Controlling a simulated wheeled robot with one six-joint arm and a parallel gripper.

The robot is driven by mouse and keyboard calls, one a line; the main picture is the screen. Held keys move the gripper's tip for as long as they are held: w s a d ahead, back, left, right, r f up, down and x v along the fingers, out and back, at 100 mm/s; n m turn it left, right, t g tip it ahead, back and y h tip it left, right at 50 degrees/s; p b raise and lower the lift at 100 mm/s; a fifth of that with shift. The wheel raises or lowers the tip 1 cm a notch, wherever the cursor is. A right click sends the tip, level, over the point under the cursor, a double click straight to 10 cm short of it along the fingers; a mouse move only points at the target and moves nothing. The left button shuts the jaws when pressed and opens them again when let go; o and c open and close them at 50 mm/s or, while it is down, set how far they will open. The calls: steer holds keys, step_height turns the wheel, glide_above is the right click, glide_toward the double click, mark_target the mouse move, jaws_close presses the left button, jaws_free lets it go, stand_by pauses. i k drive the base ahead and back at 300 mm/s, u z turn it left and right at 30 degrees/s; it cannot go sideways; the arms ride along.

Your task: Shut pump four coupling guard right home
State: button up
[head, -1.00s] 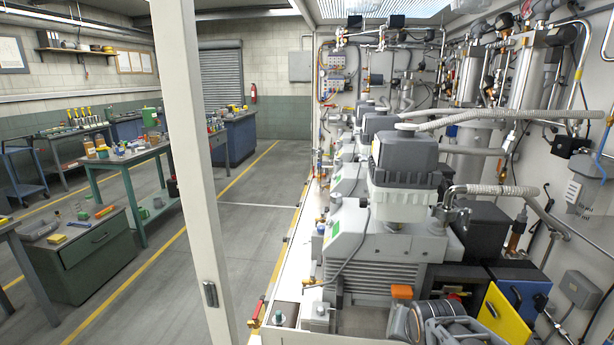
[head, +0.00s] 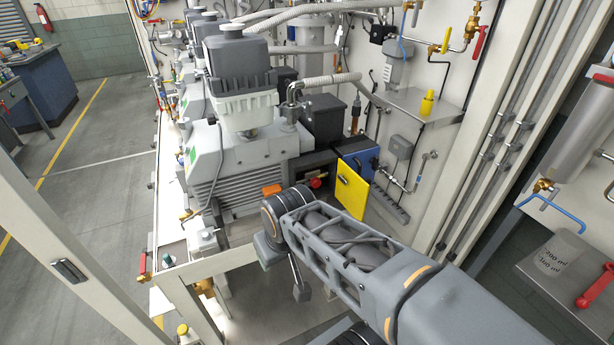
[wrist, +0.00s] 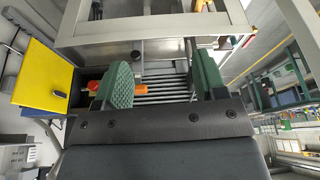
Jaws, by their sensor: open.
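The yellow panel (head: 352,190), which looks like the coupling guard, stands swung out from the dark housing at the right of the nearest grey pump (head: 250,165). In the wrist view the yellow panel (wrist: 38,62) is at the left, apart from my gripper. My gripper (wrist: 163,82) is open and empty, its two green-padded fingers spread in front of the pump's ribbed side. A red knob (wrist: 93,86) and an orange block (wrist: 138,89) show by the left finger. In the head view my arm reaches in from the lower right, and its fingers are hard to make out.
A pale frame rail (head: 205,265) crosses in front of the pump. A blue panel (head: 358,160) stands behind the yellow one. A small shelf (head: 425,105) with a yellow bottle (head: 427,103) is on the wall to the right. The floor at the left is open.

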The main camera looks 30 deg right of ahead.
mark_target(354, 197)
steer(key=k, duration=1.3)
steer(key=z, duration=0.9)
steer(key=i, duration=1.45)
steer(key=u, duration=0.4)
